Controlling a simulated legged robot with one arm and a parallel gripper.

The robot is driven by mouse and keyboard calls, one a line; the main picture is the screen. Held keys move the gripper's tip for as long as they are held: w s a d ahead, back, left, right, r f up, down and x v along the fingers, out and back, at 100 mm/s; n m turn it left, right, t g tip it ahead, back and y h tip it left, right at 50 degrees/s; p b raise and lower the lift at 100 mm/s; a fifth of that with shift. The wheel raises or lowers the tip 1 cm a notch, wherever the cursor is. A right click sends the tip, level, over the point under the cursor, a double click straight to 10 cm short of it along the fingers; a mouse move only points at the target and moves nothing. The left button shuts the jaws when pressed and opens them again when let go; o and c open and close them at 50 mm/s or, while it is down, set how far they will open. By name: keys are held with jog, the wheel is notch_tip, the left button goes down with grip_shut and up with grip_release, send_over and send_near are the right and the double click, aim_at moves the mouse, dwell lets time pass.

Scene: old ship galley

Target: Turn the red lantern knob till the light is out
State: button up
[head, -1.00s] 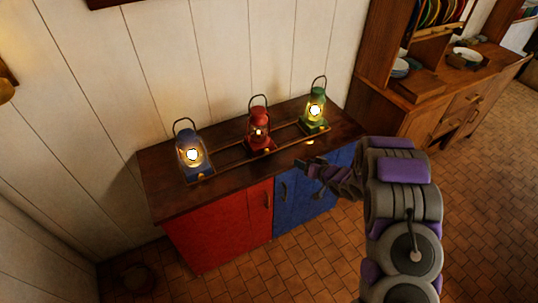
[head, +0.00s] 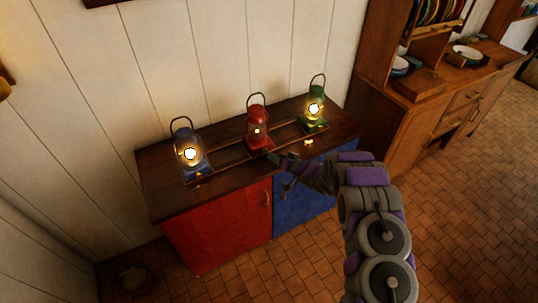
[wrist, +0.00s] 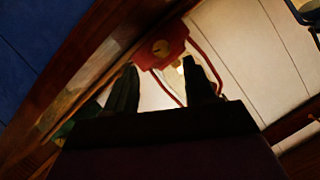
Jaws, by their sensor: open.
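The red lantern (head: 257,142) stands upright in the middle of a row of three on the cabinet top. A small bright spot shows in its glass, far smaller than the glow of its neighbours. My gripper (head: 273,156) is just in front of the red lantern's base. In the wrist view my gripper (wrist: 163,78) is open, its fingers either side of the line to the knob. The knob appears beyond the fingertips; contact is not visible.
A lit blue lantern (head: 190,163) stands to the left and a lit green lantern (head: 315,115) to the right. A low wooden rail frames the row on the cabinet top (head: 185,200). A wooden dresser (head: 425,100) stands at the right; tiled floor is open in front.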

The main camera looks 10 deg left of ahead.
aim_at(265, 151)
jog(key=x, duration=0.6)
jog(key=shift+w+a+f+b, duration=0.1)
jog(key=shift+a+b, duration=0.1)
jog(key=shift+b, duration=0.15)
grip_shut()
dwell(0.3)
